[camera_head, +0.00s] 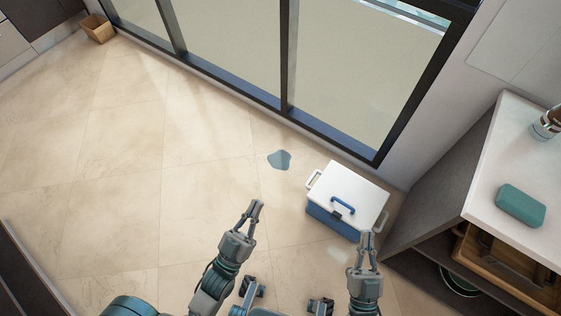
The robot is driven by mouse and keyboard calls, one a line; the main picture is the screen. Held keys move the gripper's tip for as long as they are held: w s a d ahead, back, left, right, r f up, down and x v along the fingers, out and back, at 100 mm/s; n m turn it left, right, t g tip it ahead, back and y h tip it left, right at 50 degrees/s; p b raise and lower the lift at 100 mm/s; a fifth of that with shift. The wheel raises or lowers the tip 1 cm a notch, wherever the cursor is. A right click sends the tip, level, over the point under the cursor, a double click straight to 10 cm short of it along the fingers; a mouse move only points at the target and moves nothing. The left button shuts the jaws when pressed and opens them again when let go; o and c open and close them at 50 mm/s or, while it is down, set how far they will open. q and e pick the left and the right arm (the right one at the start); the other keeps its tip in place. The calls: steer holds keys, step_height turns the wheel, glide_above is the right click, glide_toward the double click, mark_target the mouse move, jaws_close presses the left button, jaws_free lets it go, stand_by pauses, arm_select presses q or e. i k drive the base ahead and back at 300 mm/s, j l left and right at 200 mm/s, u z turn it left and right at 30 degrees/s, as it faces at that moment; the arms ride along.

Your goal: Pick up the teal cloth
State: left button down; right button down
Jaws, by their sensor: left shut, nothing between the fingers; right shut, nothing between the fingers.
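A teal rounded block (520,205), which looks like the folded teal cloth, lies on the white countertop (487,150) at the right. My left gripper (256,206) is shut and empty above the floor, left of the cooler and far from the cloth. My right gripper (367,238) is shut and empty, in front of the cooler's near right corner. It is closer to the cloth but well apart from it, to its left.
A white-lidded blue cooler (345,187) stands beside the counter. A wooden tray (500,262) sits on the shelf below. A cup (547,123) stands on the counter.

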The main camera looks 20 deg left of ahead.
mark_target(524, 207)
steer(key=z, duration=1.4)
